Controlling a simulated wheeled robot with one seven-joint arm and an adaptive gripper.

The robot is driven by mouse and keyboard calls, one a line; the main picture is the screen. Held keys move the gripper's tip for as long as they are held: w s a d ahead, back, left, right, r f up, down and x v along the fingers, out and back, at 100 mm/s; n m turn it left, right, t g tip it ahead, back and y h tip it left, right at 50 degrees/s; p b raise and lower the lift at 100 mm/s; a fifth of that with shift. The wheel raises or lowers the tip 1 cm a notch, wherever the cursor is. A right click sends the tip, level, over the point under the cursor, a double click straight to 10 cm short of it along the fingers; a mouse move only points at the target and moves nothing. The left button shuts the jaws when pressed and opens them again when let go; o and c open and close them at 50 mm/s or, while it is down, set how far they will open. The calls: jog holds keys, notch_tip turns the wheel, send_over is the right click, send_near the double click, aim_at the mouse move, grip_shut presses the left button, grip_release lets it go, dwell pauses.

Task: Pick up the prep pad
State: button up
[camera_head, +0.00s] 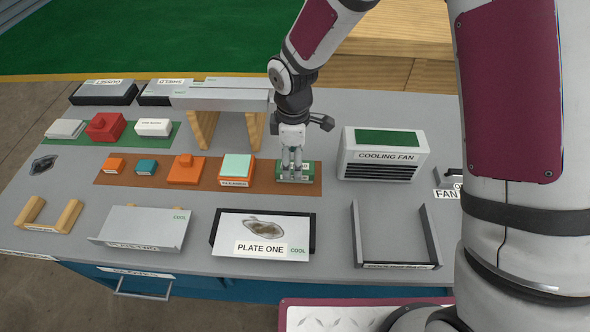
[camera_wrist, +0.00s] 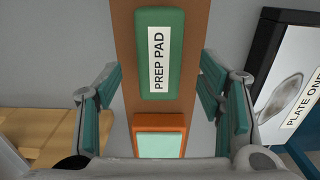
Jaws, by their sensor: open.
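The prep pad (camera_wrist: 175,52) is a green rounded block with a white label reading PREP PAD. In the wrist view it lies on a brown strip (camera_wrist: 124,30), ahead of and between my open fingers. My gripper (camera_wrist: 160,100) is open and empty there, with its green finger pads on either side. In the head view my gripper (camera_head: 291,165) points down over the prep pad (camera_head: 300,178) at the right end of the brown strip. The fingers hide part of the pad, and I cannot tell whether they touch it.
An orange block with a pale green top (camera_head: 236,168) sits just left of the pad. The cooling fan (camera_head: 382,156) stands to the right. Plate one (camera_head: 263,236) lies in front. A grey beam on wooden supports (camera_head: 222,98) stands behind left. Grey table is bare between pad and fan.

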jog(key=f, duration=0.4)
jog(key=shift+d+f, duration=0.2)
jog(key=c, duration=1.3)
notch_tip(320, 180, up, 10)
jog(key=shift+r, duration=0.1)
